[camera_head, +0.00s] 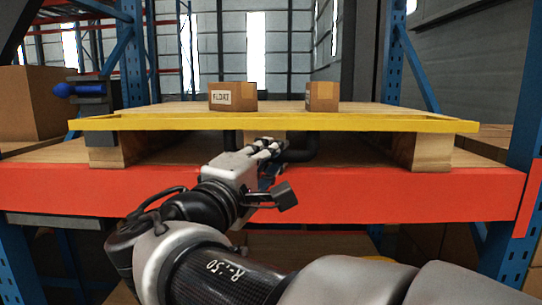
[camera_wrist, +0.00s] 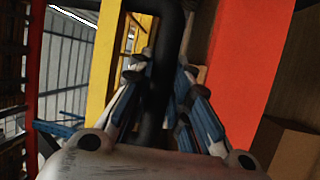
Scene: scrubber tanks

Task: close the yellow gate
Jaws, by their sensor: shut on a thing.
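The yellow gate (camera_head: 380,125) runs level across the front of the rack, above the red beam, with its long front bar facing me. A black U-shaped handle (camera_head: 312,150) hangs beneath this bar near its middle. My gripper (camera_head: 270,149) is shut on the handle. In the wrist view, the black handle bar (camera_wrist: 156,85) passes between my two fingers (camera_wrist: 160,75), and the yellow gate (camera_wrist: 102,62) shows beside it on the left. My fingers hide part of the handle in the head view.
A red beam (camera_head: 410,190) crosses below the gate, between blue posts. Two small cartons, one labelled FLOAT (camera_head: 232,97) and one plain (camera_head: 322,97), stand behind the yellow bar. A blue knob on a dark bracket (camera_head: 92,90) is at left, near a large carton (camera_head: 36,103).

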